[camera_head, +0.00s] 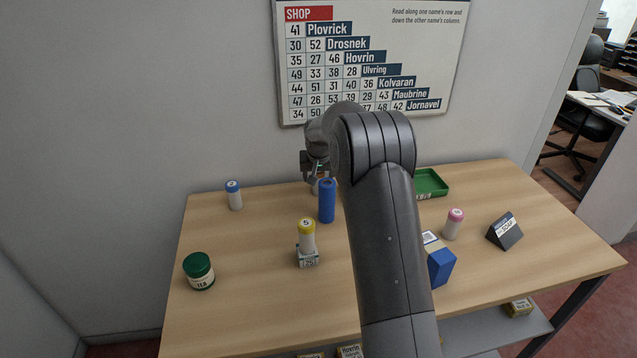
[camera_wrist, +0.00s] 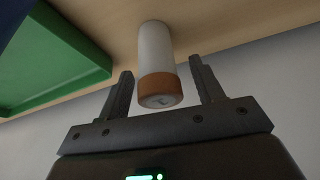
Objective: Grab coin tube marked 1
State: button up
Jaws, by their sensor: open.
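A white tube with an orange-brown cap (camera_wrist: 158,75) stands between the fingers of my gripper (camera_wrist: 161,80) in the wrist view. The fingers are open, with a gap on both sides of the tube. In the head view my gripper (camera_head: 314,172) is at the table's back edge, partly behind my arm, and the tube there is mostly hidden. Other white tubes stand on the table: a blue-capped one (camera_head: 234,196), a yellow-capped one (camera_head: 307,238) that seems marked 5, and a pink-capped one (camera_head: 453,225).
A blue cylinder (camera_head: 327,203) stands just in front of my gripper. A green tray (camera_head: 432,184) lies at the back right, close by in the wrist view (camera_wrist: 60,65). A green jar (camera_head: 199,272), a blue box (camera_head: 441,264) and a dark wedge sign (camera_head: 504,233) stand elsewhere on the table.

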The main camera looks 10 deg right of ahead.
jog(key=shift+c, duration=0.5)
jog(key=c, duration=1)
jog(key=shift+c, duration=0.3)
